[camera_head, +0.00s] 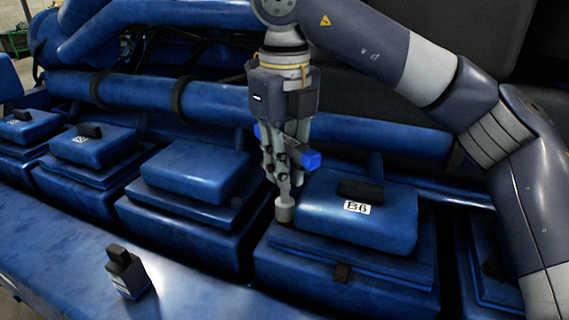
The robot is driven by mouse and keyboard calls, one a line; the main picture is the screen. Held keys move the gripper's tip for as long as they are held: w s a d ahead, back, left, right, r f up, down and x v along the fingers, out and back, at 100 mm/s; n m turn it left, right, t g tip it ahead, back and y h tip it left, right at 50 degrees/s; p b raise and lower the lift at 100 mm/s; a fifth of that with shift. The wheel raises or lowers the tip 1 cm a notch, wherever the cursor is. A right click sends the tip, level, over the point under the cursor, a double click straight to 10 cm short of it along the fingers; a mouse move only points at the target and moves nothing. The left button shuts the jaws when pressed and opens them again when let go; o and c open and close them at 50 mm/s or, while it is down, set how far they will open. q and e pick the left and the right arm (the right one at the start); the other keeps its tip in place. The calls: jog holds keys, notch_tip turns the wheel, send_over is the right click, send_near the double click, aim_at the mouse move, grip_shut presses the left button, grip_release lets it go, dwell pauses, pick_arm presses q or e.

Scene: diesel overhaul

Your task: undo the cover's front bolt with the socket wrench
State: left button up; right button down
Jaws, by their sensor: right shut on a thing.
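The cover marked B6 (350,232) is a blue raised block on a blue engine housing, with a black handle (360,190) on top. My right gripper (284,165) points down at the cover's left end and is shut on the socket wrench. The wrench shows a blue bar (311,159) and a grey round socket (284,208) at its lower end. The socket is upright at the left edge of the cover; whether it sits on a bolt there is hidden. A small brown piece (342,272) shows on the housing's front edge; I cannot tell whether it is a bolt. My left gripper is out of view.
Similar blue covers (195,170) line up to the left, some with labels and black handles. A thick blue pipe (215,100) runs behind my gripper.

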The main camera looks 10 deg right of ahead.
jog(key=shift+r+n+p, duration=0.15)
jog(key=shift+n+p, duration=0.4)
jog(key=shift+n, duration=0.45)
jog(key=n+p, duration=0.1)
jog(key=n, duration=0.4)
jog(key=shift+n+p, duration=0.3)
jog(key=shift+p, duration=0.1)
jog(key=n+p, duration=0.1)
jog(key=n, duration=0.3)
jog(key=shift+n, duration=0.3)
jog(key=n+p, duration=0.1)
jog(key=n, duration=0.6)
jog(key=shift+r+n+p, duration=0.1)
jog(key=shift+n+p, duration=0.2)
jog(key=shift+n, duration=0.1)
jog(key=n, duration=0.4)
jog(key=shift+p, duration=0.3)
jog(key=n, duration=0.4)
jog(key=shift+n, duration=0.4)
jog(key=n, duration=0.4)
jog(key=shift+n+p, duration=0.3)
jog(key=shift+p, duration=0.1)
